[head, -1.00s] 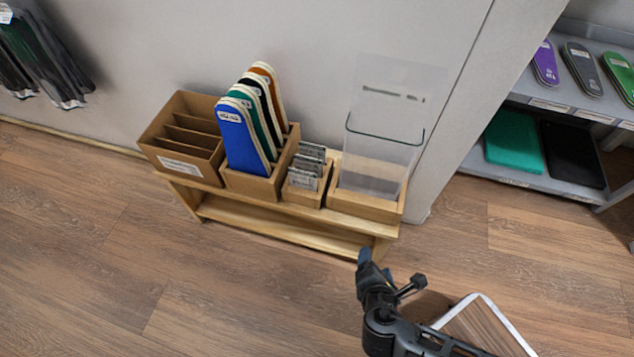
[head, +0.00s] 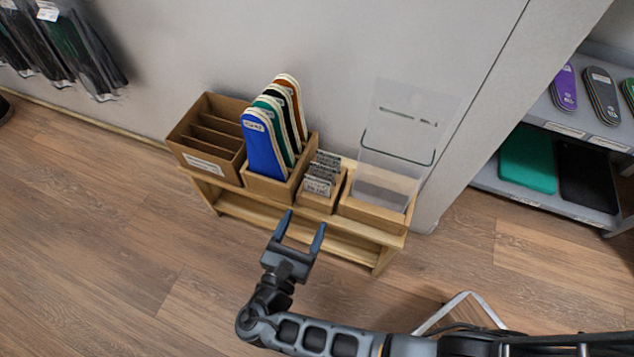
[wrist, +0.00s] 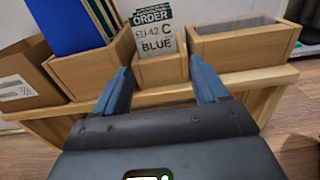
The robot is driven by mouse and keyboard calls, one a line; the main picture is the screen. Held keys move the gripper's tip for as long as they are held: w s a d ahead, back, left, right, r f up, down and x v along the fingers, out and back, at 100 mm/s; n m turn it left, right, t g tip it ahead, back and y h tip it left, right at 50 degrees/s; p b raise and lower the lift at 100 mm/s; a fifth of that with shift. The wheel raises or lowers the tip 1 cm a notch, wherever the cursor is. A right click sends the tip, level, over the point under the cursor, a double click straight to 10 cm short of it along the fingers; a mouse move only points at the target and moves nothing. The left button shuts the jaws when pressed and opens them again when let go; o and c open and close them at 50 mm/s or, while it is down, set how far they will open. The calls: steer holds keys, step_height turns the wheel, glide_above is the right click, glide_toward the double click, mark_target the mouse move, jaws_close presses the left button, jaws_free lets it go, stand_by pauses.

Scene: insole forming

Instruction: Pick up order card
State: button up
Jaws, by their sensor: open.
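The order cards (head: 320,178) stand upright in a small wooden box (head: 317,202) on a low wooden bench. In the wrist view the front order card (wrist: 153,36) reads "ORDER EU 42 C BLUE" and rises above the front of its box (wrist: 160,72). My gripper (head: 304,217) is open and empty, in front of the bench and short of the card box. In the wrist view its two fingers (wrist: 161,80) stand to either side of the card box, with the card beyond and between them. The lower part of the card is hidden by the box.
A box of coloured insoles (head: 268,189) stands left of the cards, with an empty divided box (head: 211,165) farther left. A box with a clear upright panel (head: 371,214) stands right. The low bench (head: 330,247) is against the wall. A shelf (head: 592,209) stands at the right.

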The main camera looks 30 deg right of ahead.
mark_target(317, 188)
steer(key=x, duration=0.2)
steer(key=b+x, duration=0.1)
steer(key=x, duration=0.2)
steer(key=r+b+x, duration=0.1)
steer(key=x, duration=0.1)
steer(key=shift+w+f, duration=0.1)
steer(key=shift+w, duration=0.3)
steer(key=c, duration=0.7)
step_height(317, 188, up, 10)
steer(key=p, duration=0.5)
